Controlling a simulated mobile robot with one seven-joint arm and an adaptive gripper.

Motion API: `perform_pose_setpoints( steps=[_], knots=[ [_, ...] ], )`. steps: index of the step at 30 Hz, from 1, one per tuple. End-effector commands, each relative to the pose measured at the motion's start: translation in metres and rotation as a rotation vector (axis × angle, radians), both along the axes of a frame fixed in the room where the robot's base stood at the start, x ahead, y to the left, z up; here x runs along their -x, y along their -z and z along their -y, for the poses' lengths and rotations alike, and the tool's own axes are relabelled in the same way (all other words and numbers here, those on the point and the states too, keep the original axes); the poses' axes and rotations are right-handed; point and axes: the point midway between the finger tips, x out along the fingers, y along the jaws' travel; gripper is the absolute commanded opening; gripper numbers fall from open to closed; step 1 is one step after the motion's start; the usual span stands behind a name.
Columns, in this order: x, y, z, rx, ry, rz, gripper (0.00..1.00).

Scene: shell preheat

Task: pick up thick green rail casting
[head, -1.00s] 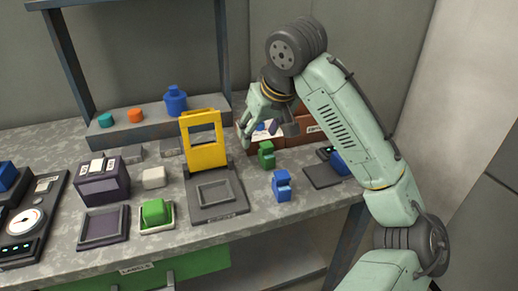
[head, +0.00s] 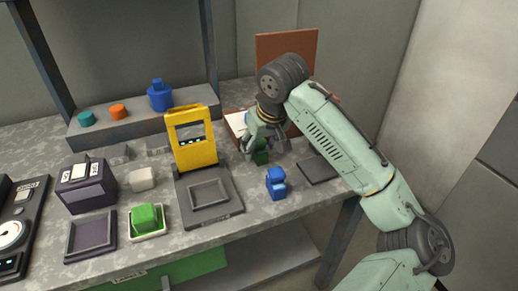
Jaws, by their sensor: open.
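Another green block (head: 146,217) sits in a small white tray (head: 150,236) at the front left.
A blue casting (head: 276,183) stands just in front of my gripper. A dark flat pad (head: 318,171) lies to its right. A yellow-framed press (head: 197,155) with a dark base stands to the left. A brown panel (head: 270,46) stands upright behind my arm.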

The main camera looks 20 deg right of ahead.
Motion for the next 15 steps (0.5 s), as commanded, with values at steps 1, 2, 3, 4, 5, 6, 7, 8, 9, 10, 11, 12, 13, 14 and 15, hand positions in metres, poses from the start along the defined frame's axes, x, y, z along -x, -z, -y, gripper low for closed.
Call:
perform_pose_setpoints(
  steps=[1, 2, 3, 4, 5, 6, 7, 8, 9, 10, 11, 12, 13, 14, 15],
  knots=[
    [-0.0022, 0.0047, -0.0003, 0.0, 0.001, 0.0, 0.5],
    [-0.0032, 0.0074, -0.0005, 0.0, 0.001, 0.0, 0.5],
    [-0.0039, 0.0102, -0.0007, -0.001, 0.001, -0.001, 0.5],
    [-0.0045, 0.0114, -0.0008, -0.001, 0.001, 0.0, 0.5],
    [-0.0049, 0.0121, -0.0009, -0.001, 0.0, 0.0, 0.5],
    [-0.0053, 0.0126, -0.001, -0.001, 0.0, 0.001, 0.5],
    [-0.0053, 0.0127, -0.001, -0.001, 0.0, 0.001, 0.5],
    [-0.0053, 0.0127, -0.0011, -0.001, 0.0, 0.001, 0.5],
    [-0.0052, 0.0126, -0.0011, -0.001, 0.0, 0.001, 0.5],
    [-0.0052, 0.0126, -0.0011, -0.001, 0.0, 0.001, 0.5],
    [-0.0052, 0.0126, -0.0011, -0.001, 0.0, 0.001, 0.5],
    [-0.0052, 0.0125, -0.0011, -0.001, 0.0, 0.001, 0.47],
    [-0.0052, 0.0125, -0.0011, -0.001, 0.0, 0.001, 0.45],
    [-0.0052, 0.0125, -0.0011, -0.001, 0.0, 0.001, 0.43],
    [-0.0052, 0.0125, -0.0011, -0.001, 0.0, 0.001, 0.41]
  ],
)
